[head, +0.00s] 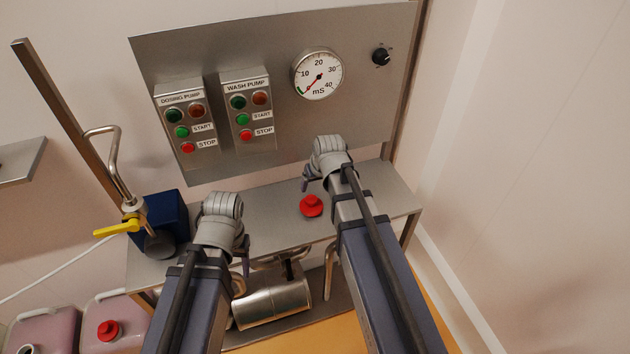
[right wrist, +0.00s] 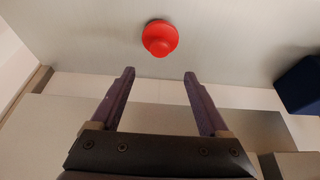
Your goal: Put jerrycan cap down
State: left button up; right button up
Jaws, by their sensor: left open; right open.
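The red jerrycan cap (head: 311,206) lies on the steel shelf (head: 268,205) below the control panel. In the right wrist view the cap (right wrist: 160,38) shows on the grey surface beyond my open fingertips, apart from them. My right gripper (head: 305,182) is open and empty, just up and left of the cap in the head view; its two fingers (right wrist: 160,72) are spread wide. My left gripper (head: 243,262) is open near the shelf's front edge, left of the cap; its fingers are partly hidden behind the wrist.
A blue pump box (head: 166,212) with a yellow-handled valve (head: 117,228) stands at the shelf's left end. Pink jerrycans (head: 55,328) stand lower left, one with a red cap (head: 109,330). A steel cylinder (head: 272,298) sits below. The panel (head: 278,80) rises behind.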

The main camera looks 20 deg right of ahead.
jog(key=s+a+n+g, duration=0.1)
jog(key=s+a+g, duration=0.1)
jog(key=s+a, duration=0.5)
jog(key=s+a+f+n+g+h, duration=0.1)
jog(key=s+a+n+g, duration=0.1)
jog(key=s+a, duration=0.5)
jog(key=s+g, duration=0.1)
jog(key=s, duration=0.4)
jog(key=shift+s+a+f+h, duration=0.2)
jog(key=shift+a+f+h, duration=0.1)
notch_tip(320, 180, down, 3)
jog(key=b, duration=0.3)
jog(key=shift+f, duration=0.15)
